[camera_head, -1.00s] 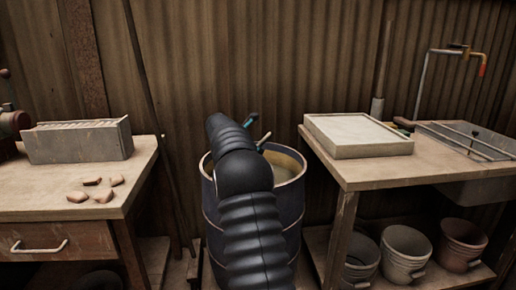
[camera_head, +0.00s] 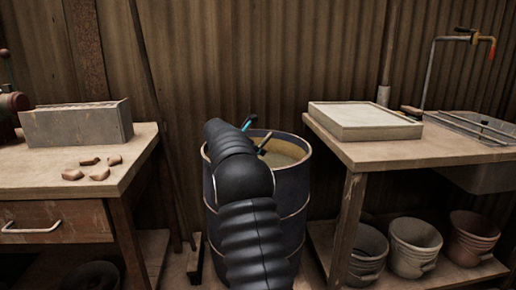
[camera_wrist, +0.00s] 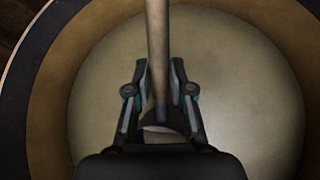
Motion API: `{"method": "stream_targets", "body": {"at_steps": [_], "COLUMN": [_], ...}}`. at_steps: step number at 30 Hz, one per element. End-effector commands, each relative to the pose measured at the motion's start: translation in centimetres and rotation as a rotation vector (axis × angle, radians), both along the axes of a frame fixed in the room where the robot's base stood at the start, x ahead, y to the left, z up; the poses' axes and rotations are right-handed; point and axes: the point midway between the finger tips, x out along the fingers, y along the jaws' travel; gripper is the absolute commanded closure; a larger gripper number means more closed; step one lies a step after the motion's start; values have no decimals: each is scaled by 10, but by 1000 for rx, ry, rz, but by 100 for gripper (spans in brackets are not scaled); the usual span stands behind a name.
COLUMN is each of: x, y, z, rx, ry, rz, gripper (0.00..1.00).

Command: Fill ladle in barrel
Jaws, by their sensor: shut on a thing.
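The blue barrel (camera_head: 291,192) stands between the two tables, with pale murky liquid (camera_head: 284,153) inside. The barrel rim (camera_wrist: 32,62) and the liquid (camera_wrist: 235,85) fill the wrist view. My gripper (camera_wrist: 160,105) is over the barrel opening and is shut on the ladle handle (camera_wrist: 157,45), which runs between its fingers. A small part of the ladle's lower end (camera_wrist: 160,128) shows below the fingers; the rest is hidden by my gripper. I cannot tell whether the ladle touches the liquid. In the head view my arm hides most of the gripper (camera_head: 248,135) and the barrel's left side.
A left table (camera_head: 143,158) holds a grey box (camera_head: 76,127) and several clay pieces (camera_head: 99,174). A right table (camera_head: 400,154) holds a pale slab (camera_head: 364,117), beside a sink (camera_head: 478,165) with a tap (camera_head: 466,40). Several buckets (camera_head: 413,247) stand on its lower shelf.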

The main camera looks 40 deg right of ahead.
Motion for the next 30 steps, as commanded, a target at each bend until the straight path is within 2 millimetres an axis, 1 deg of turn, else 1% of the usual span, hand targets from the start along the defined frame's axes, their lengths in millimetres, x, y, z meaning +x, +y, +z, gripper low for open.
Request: {"method": "stream_targets", "body": {"at_steps": [1, 6, 12, 18, 30], "x": [0, 0, 0, 0, 0], "y": [0, 0, 0, 0, 0], "z": [-8, -25, -37, -42, -42], "rx": [0, 0, -1, -1, -2], "ry": [1, 0, 0, -1, -2], "rz": [1, 1, 1, 0, 1], "gripper": [100, 100, 100, 100, 100]}}
